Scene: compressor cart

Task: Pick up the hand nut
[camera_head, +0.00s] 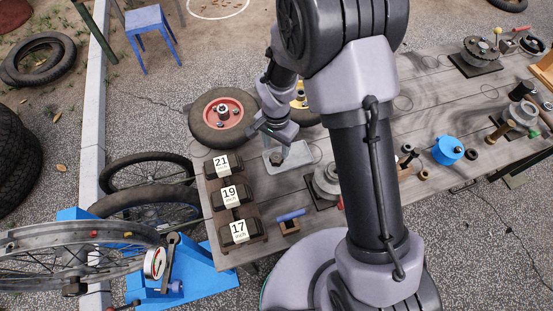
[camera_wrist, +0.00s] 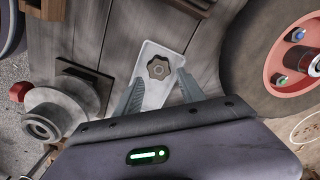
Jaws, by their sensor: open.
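The hand nut (camera_wrist: 159,68) is a dark brown lobed knob with a round centre hole. It sits on a pale metal plate (camera_wrist: 155,97) on the grey wooden table. In the head view the hand nut (camera_head: 277,159) shows small and dark on the plate (camera_head: 300,154), just below my gripper (camera_head: 271,137). In the wrist view my gripper (camera_wrist: 159,84) is open and empty, with its two fingers apart over the plate. The hand nut appears just beyond the fingertips, roughly centred between them. Nothing hides it in the wrist view.
A wheel with a red hub (camera_head: 222,111) lies left of the plate. Boxes marked 21 (camera_head: 221,163), 19 (camera_head: 231,196) and 17 (camera_head: 239,232) line the table's left edge. A grey metal part (camera_wrist: 60,110) stands left of the plate in the wrist view. Bare planks lie between.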

